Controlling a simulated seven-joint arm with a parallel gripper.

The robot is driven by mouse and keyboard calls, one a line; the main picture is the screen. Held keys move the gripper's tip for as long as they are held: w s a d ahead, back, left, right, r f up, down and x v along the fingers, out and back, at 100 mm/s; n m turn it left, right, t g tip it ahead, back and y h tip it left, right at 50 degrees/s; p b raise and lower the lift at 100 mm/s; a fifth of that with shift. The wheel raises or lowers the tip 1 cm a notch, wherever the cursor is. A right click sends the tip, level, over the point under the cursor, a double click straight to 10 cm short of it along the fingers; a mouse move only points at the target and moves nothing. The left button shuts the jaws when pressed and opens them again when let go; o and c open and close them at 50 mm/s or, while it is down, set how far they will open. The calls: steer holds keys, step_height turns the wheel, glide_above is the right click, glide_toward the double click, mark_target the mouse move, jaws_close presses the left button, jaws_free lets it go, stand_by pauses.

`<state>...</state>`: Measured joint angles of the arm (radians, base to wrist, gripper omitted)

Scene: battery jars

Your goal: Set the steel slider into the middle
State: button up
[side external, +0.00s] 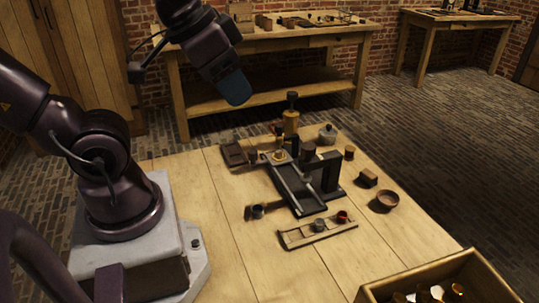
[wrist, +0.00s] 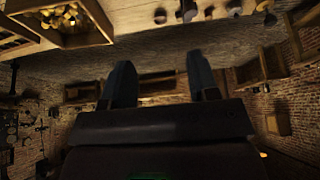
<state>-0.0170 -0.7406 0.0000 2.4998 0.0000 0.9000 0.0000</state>
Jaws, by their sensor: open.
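A pale wooden track (side external: 292,240) lies near the front of the table in the side view. A small grey piece, which looks like the steel slider (side external: 318,226), sits around the middle of it. A dark red piece (side external: 342,216) sits toward its right end. My gripper (side external: 237,90) is high above the back of the table, well away from the track. In the wrist view my gripper (wrist: 162,82) has its two fingers apart with nothing between them. I cannot make out the slider in the wrist view.
A dark frame with a sloped metal rail (side external: 296,188) and a brass bottle-like piece (side external: 291,120) stand behind the track. A brown bowl (side external: 387,201) and wooden crate (side external: 470,262) are at the right. The table's front left is clear.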

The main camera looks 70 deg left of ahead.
steer(key=w+a+f+n+g, duration=0.45)
steer(key=a+f, duration=0.25)
steer(key=a, duration=0.2)
steer(key=n+g, duration=0.1)
steer(key=n, duration=0.6)
glide_toward(253, 151)
steer(key=shift+m, duration=0.25)
step_height(253, 151, down, 10)
steer(key=shift+r, duration=0.15)
